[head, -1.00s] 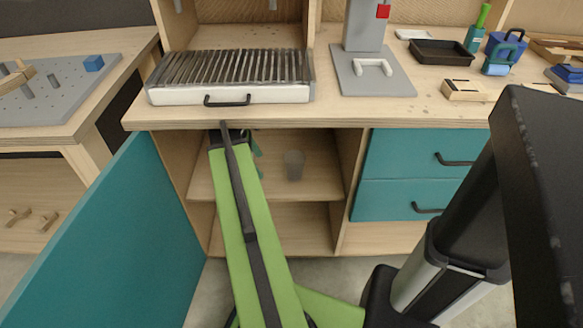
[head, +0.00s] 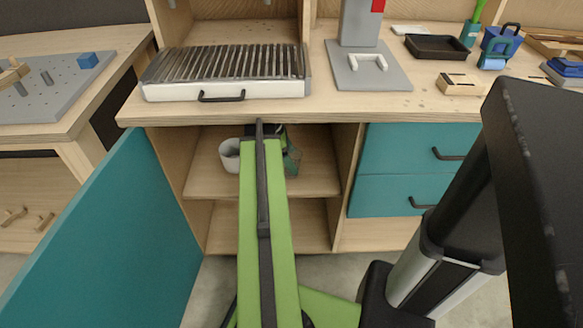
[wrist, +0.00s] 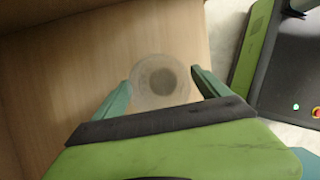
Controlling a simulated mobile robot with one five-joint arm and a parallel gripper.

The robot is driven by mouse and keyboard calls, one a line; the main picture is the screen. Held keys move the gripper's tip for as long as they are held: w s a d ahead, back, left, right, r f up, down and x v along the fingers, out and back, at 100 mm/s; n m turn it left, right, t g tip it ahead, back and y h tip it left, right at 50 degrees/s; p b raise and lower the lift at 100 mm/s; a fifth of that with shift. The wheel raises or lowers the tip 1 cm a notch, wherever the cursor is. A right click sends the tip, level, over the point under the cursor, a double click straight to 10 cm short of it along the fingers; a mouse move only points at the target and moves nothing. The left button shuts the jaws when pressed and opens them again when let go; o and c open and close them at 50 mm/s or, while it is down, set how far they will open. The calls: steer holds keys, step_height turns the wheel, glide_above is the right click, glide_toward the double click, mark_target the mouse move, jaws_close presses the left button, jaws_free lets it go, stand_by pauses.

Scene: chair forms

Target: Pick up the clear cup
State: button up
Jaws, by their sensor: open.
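The clear cup (wrist: 158,80) is a translucent round cup, seen from above in the wrist view, on the wooden shelf. My gripper (wrist: 162,76) is open, with one teal finger on each side of the cup. I see small gaps beside the cup and no clear contact. I cannot tell how high the fingertips are relative to its rim. In the head view, my gripper (head: 290,158) is inside the open cabinet on the upper shelf. There the clear cup is mostly or wholly hidden by the gripper and arm.
A whitish-grey cup (head: 229,156) stands on the same shelf, left of my arm. The cabinet shelf (head: 207,181) lies under a worktop bearing a grill (head: 224,91). The open teal door (head: 105,235) is at the left and teal drawers (head: 400,194) at the right.

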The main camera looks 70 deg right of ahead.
steer(key=b+x, duration=0.2)
steer(key=x, duration=0.2)
steer(key=shift+f+b, duration=0.25)
steer(key=shift+b, duration=0.1)
steer(key=shift+r, duration=0.2)
steer(key=c, duration=1.1)
steer(key=shift+o, duration=0.2)
steer(key=shift+r+p, duration=0.1)
steer(key=shift+p, duration=0.2)
steer(key=r+p, duration=0.3)
steer(key=shift+w+d+r, duration=0.25)
steer(key=shift+w+d, duration=0.1)
steer(key=w+d, duration=0.3)
steer(key=d, duration=0.1)
steer(key=w+d, duration=0.8)
steer(key=d, duration=0.1)
steer(key=shift+d+f, duration=0.1)
steer(key=shift+f, duration=0.05)
